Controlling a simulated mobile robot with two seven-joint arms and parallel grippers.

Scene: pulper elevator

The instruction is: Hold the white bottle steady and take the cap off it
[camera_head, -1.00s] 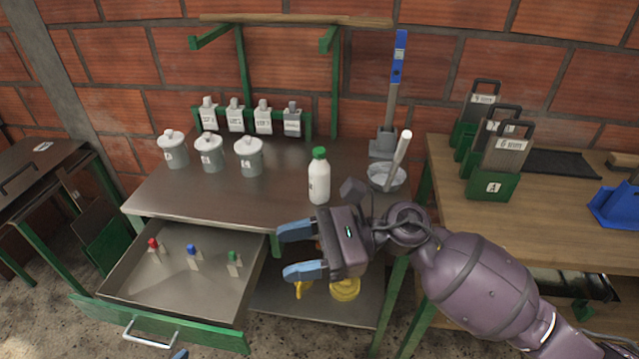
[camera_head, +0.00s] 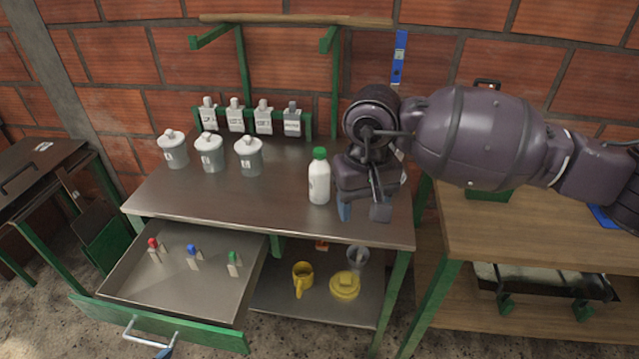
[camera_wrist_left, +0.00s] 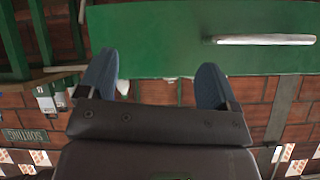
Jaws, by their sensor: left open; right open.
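The white bottle (camera_head: 319,183) stands upright near the front of the dark metal table in the head view, with its green cap (camera_head: 320,154) on top. My right gripper (camera_head: 360,210) points down just right of the bottle, open, and does not appear to hold anything. Its fingers are partly hidden by its own body. My left gripper (camera_wrist_left: 156,66) is open and empty in the left wrist view, its two blue fingers spread in front of the green drawer front. In the head view, only a bit of it seems to show at the bottom edge.
The open drawer (camera_head: 165,325) juts out at the front left with small red, blue and green-topped items inside. Lidded pots (camera_head: 210,155) stand left of the bottle. Yellow items (camera_head: 345,287) lie on the lower shelf. A wooden table (camera_head: 540,240) is at the right.

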